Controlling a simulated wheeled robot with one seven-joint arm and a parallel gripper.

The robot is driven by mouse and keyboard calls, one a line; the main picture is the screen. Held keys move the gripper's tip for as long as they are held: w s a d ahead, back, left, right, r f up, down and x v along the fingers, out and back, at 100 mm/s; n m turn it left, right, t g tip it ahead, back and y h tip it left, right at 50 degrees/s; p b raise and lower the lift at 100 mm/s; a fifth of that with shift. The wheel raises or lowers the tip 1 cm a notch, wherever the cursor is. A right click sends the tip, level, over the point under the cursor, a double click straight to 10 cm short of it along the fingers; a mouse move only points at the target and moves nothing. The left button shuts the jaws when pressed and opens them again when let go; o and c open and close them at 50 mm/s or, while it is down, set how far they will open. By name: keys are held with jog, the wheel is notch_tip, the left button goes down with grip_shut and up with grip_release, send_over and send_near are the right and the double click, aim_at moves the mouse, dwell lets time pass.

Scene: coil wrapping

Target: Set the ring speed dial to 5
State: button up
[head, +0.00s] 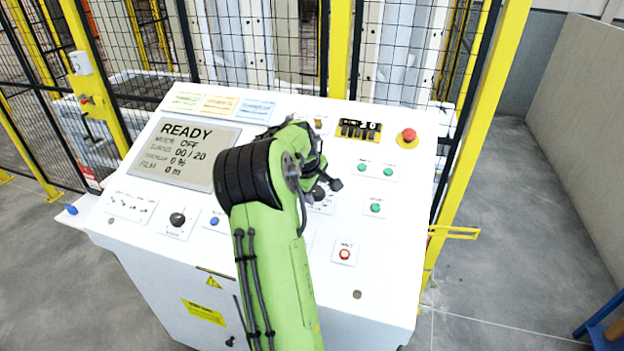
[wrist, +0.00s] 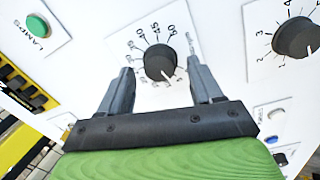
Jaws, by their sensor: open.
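Neither dial's name is readable. In the head view my gripper (head: 326,186) is over the panel by a dark knob (head: 318,193), partly hidden.
The white sloped panel (head: 390,270) carries a READY display (head: 185,150), another black knob (head: 177,219), a blue button (head: 214,221), green buttons (head: 376,208), a red-ringed button (head: 345,254) and a red mushroom button (head: 409,135). A yellow-framed mesh fence (head: 480,150) stands behind.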

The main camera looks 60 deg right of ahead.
jog(key=v, duration=1.5)
jog(key=shift+f, duration=0.1)
